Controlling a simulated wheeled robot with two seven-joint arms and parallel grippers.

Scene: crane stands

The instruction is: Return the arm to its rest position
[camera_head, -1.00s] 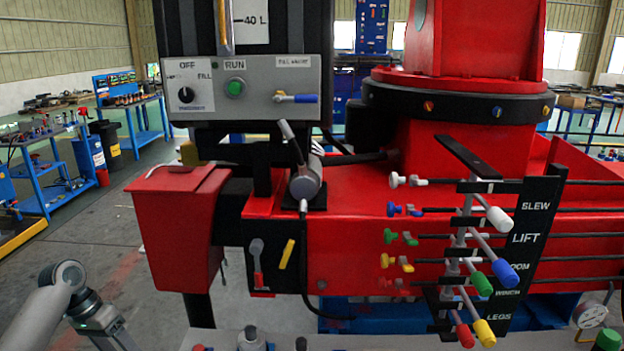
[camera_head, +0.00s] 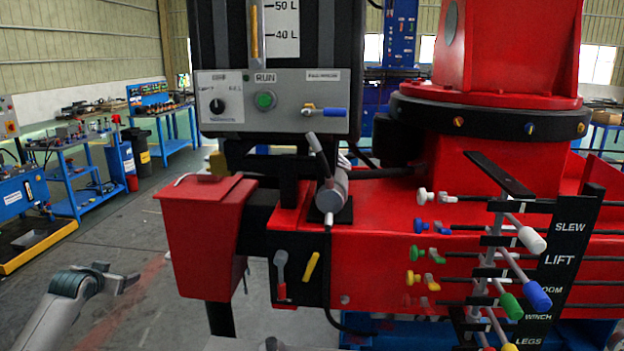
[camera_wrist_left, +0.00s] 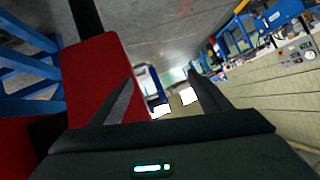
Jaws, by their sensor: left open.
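My left arm (camera_head: 72,305) comes in at the lower left of the head view, to the left of the red box on the crane stand and apart from it. My left gripper (camera_wrist_left: 162,80) shows in the left wrist view with its two dark fingers spread and nothing between them. A red surface (camera_wrist_left: 95,80) lies beside and beyond its left finger in that view. My right gripper is not in view.
The red crane stand (camera_head: 380,255) fills the middle and right, with a control panel (camera_head: 285,95) and coloured lever handles (camera_head: 535,240) jutting out. A red box (camera_head: 205,240) hangs at its left end. Open floor (camera_head: 110,230) and blue benches (camera_head: 70,170) lie to the left.

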